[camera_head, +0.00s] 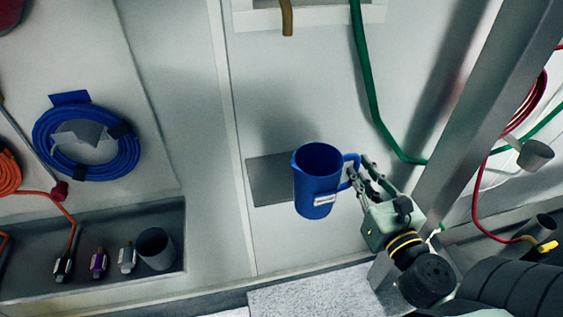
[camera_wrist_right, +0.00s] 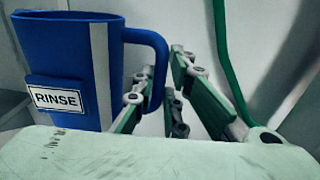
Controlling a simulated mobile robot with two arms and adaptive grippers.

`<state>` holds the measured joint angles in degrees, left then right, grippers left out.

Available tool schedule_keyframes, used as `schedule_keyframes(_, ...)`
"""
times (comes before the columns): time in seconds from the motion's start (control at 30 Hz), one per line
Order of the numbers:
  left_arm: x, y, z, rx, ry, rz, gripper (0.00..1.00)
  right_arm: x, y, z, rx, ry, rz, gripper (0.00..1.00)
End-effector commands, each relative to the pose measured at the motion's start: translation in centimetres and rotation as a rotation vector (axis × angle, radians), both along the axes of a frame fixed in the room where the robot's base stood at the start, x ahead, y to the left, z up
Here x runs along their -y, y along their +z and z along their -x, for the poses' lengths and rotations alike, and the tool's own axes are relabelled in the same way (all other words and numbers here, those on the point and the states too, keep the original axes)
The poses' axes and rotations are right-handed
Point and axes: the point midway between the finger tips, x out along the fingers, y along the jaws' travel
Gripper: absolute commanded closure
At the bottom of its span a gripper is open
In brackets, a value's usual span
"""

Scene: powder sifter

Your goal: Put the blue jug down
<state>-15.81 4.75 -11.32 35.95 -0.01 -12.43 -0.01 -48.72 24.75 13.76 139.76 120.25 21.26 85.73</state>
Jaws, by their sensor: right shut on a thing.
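The blue jug (camera_head: 318,178) is upright in the head view, with its handle to the right. My right gripper (camera_head: 356,170) is shut on the handle. In the right wrist view the jug (camera_wrist_right: 78,65) stands at the left with a white label reading RINSE, and the gripper's fingers (camera_wrist_right: 160,88) are at its handle. In the head view the jug is in front of a grey rectangular panel (camera_head: 267,181). Whether its base touches anything is not clear. My left gripper is not in view.
A green hose (camera_head: 365,85) hangs behind and right of the jug. A grey metal post (camera_head: 485,110) rises at the right, near my arm. A blue coiled hose (camera_head: 42,137) and a recessed tray (camera_head: 100,283) with a grey cup (camera_head: 155,249) are at the left.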

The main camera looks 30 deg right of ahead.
Motion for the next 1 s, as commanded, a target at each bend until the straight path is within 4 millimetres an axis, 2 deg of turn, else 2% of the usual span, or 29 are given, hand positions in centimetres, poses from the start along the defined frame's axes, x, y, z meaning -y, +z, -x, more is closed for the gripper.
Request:
schedule_keyframes(0.03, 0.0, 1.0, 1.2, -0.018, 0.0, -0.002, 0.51, 1.5, 2.3, -0.3, 0.002, -0.009, 0.007, 1.0)
schedule_keyframes(0.2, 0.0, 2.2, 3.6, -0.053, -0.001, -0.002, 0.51, 5.1, 7.0, -1.0, 0.001, -0.039, 0.004, 1.0)
schedule_keyframes(0.37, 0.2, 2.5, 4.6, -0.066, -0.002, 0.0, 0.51, 6.4, 9.0, -1.4, 0.001, -0.05, -0.002, 1.0)
schedule_keyframes(0.47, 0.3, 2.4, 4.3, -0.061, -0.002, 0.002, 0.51, 6.2, 8.8, -2.0, 0.003, -0.051, -0.006, 1.0)
schedule_keyframes(0.73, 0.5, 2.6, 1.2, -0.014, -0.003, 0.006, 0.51, 3.3, 6.3, -5.4, 0.005, -0.052, -0.007, 1.0)
schedule_keyframes(1.0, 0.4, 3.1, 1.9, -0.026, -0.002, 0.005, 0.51, 0.2, 3.3, -9.1, 0.003, -0.054, -0.008, 1.0)
